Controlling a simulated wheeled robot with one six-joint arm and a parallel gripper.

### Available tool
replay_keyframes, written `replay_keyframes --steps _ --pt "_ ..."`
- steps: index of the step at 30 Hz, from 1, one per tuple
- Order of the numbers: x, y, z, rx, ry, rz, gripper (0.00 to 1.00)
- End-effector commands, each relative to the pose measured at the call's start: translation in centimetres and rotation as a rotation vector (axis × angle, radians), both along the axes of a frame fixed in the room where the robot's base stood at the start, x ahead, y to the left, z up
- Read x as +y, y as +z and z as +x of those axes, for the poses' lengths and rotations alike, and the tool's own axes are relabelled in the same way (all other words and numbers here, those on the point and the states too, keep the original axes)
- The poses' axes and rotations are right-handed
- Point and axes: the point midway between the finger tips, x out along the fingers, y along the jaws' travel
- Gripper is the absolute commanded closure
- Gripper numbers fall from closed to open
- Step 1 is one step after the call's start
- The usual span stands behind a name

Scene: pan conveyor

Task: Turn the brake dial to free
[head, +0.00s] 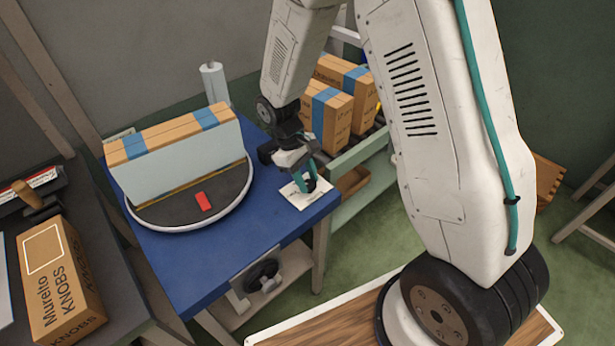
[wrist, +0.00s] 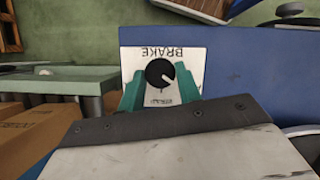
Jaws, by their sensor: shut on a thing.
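The brake dial (wrist: 160,72) is a round black knob with a white pointer line. It sits on a white plate marked BRAKE (wrist: 185,53), which appears upside down in the wrist view. The pointer line slants to the lower right in that view. My gripper (wrist: 161,84) has its teal fingers on either side of the dial and is shut on it. In the head view my gripper (head: 306,180) reaches down to the white plate (head: 298,199) at the right corner of the blue table. The fingers hide the dial there, and part of the plate's lettering is covered.
A round turntable (head: 226,200) on the blue table (head: 190,262) carries a long box and a red block. A conveyor (head: 352,152) with cardboard boxes (head: 330,118) stands just right of the plate. A KNOBS box (head: 58,280) lies on the left bench.

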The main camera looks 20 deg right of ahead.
Motion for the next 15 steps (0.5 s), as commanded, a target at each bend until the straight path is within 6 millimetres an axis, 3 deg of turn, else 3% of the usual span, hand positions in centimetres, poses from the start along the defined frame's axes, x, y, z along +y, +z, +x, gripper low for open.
replay_keyframes --steps 15 --pt "0.06 0.05 0.13 -0.004 0.057 0.001 0.89"
